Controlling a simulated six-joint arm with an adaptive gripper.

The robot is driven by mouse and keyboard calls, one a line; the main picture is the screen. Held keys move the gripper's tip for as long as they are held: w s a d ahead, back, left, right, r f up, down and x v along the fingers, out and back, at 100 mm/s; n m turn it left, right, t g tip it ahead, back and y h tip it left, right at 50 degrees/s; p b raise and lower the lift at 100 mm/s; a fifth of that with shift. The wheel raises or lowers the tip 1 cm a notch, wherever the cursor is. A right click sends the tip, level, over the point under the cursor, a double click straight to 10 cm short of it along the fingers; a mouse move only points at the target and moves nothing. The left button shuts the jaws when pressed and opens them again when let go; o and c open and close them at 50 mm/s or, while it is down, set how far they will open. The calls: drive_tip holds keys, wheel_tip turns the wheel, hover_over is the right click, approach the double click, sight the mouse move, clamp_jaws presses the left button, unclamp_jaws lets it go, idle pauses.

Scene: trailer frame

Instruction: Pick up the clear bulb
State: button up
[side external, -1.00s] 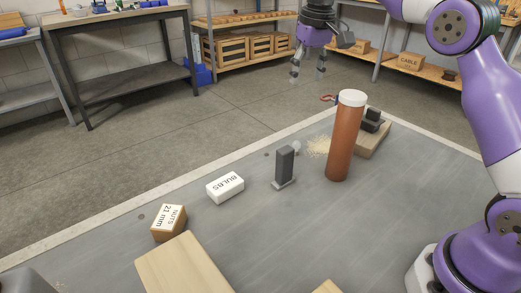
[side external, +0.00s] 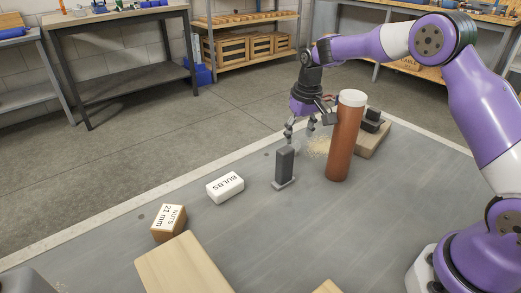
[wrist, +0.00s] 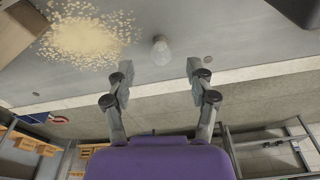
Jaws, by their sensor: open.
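The clear bulb (wrist: 161,49), pale and rounded, rests on the grey surface in the wrist view. It lies just beyond the gap between my fingertips and is not gripped. In the side view it is hard to make out near the fingertips, behind the dark grey upright block. My gripper (wrist: 159,72) is open and empty, its fingers spread to either side of the bulb's line. In the side view my gripper (side external: 299,132) hangs low, behind the upright block and left of the brown cylinder.
The dark grey upright block (side external: 285,165) and the tall brown cylinder with a white cap (side external: 345,140) stand close by. Sawdust (wrist: 90,36) lies left of the bulb. A white BULBS box (side external: 225,187) and a NUTS box (side external: 169,223) sit to the left.

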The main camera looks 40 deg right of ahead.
sight(297, 142)
drive_tip(key=f, duration=0.3)
drive_tip(key=shift+w+f, duration=0.2)
drive_tip(key=shift+f, duration=0.2)
drive_tip(key=c, duration=0.8)
drive_tip(key=shift+r, duration=0.1)
drive_tip(key=shift+c, duration=0.2)
